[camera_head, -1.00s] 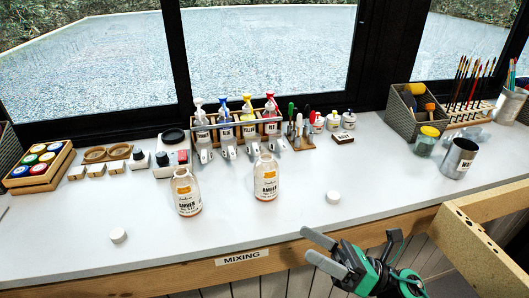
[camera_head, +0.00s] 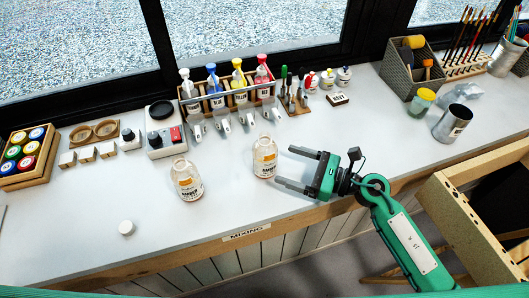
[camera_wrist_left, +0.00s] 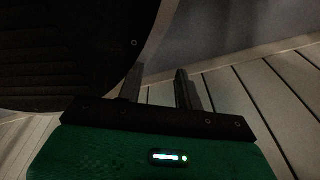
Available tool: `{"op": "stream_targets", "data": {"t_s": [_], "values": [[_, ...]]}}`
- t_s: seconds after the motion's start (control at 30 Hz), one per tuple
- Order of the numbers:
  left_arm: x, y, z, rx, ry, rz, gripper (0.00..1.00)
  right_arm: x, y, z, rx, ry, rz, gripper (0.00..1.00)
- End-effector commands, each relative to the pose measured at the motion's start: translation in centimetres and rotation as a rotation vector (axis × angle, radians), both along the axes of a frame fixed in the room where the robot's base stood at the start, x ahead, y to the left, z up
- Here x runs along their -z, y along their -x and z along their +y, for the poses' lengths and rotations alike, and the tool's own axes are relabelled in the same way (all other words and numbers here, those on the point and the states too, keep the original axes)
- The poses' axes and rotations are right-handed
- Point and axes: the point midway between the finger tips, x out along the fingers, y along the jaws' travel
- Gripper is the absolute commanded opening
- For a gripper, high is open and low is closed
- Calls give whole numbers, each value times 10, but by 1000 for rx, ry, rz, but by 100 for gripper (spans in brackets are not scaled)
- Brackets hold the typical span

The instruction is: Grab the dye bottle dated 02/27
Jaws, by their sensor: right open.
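Two dye bottles labelled AMBER stand upright on the white bench, the left one (camera_head: 187,181) and the right one (camera_head: 265,160). The dates on their labels are too small to read. My right gripper (camera_head: 282,167) is open and level, just right of the right bottle, its fingers pointing left towards it. The far fingertip is a little right of the bottle and the near one is in front of it; I see no grip on it. My left gripper (camera_wrist_left: 160,78) shows only in the left wrist view, fingers apart and empty, above panelled boards.
A white cap (camera_head: 127,228) lies at the front left. A rack of coloured bottles (camera_head: 228,98) stands behind the amber bottles, with pale scoops before it. A metal can (camera_head: 453,124) and a jar (camera_head: 422,101) stand right. A wooden frame (camera_head: 470,215) is at the lower right.

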Motion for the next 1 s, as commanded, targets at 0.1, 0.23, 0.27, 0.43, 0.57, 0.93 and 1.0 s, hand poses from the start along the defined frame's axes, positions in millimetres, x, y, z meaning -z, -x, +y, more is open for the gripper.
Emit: {"op": "stream_targets", "data": {"t_s": [0.1,0.23,0.27,0.43,0.57,0.93,1.0], "values": [[-2,5,1,1,0,5,36,-2,-7,16,0,-3,1,81],[-2,8,1,1,0,6,36,-1,-9,23,0,-2,1,81],[-2,9,1,1,0,6,36,-1,-10,24,0,-2,1,81],[-6,16,2,2,-1,12,36,-1,-16,40,0,-4,2,81],[-7,25,3,3,-1,18,36,2,-23,57,0,-3,3,81],[-4,37,5,4,-4,29,36,5,-29,71,0,-2,1,81],[-4,36,4,4,-2,27,36,5,-29,71,0,-2,1,77]]}}
